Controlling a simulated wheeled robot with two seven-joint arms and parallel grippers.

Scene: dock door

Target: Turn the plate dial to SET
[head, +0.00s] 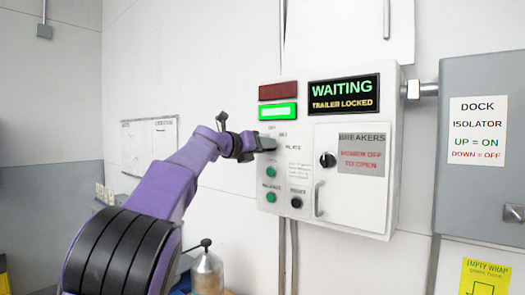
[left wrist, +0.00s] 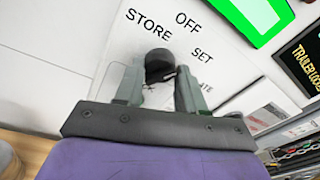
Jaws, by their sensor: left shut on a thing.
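The plate dial (left wrist: 158,65) is a black round knob on the white panel, in the left wrist view. Labels STORE, OFF and SET stand around it, with SET to its right. I cannot tell which label the dial points at. My left gripper (left wrist: 160,92) has its two fingers on either side of the dial and is shut on it. In the head view the left gripper (head: 254,143) is at the left part of the control box (head: 345,258) and hides most of the dial. My right gripper is not in view.
The box bears a WAITING / TRAILER LOCKED display (head: 344,94), a lit green lamp (head: 278,112), green buttons (head: 271,172) and a breaker door (head: 352,205) with a handle. A grey isolator box (head: 480,190) hangs at the right. A bottle (head: 207,272) stands below.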

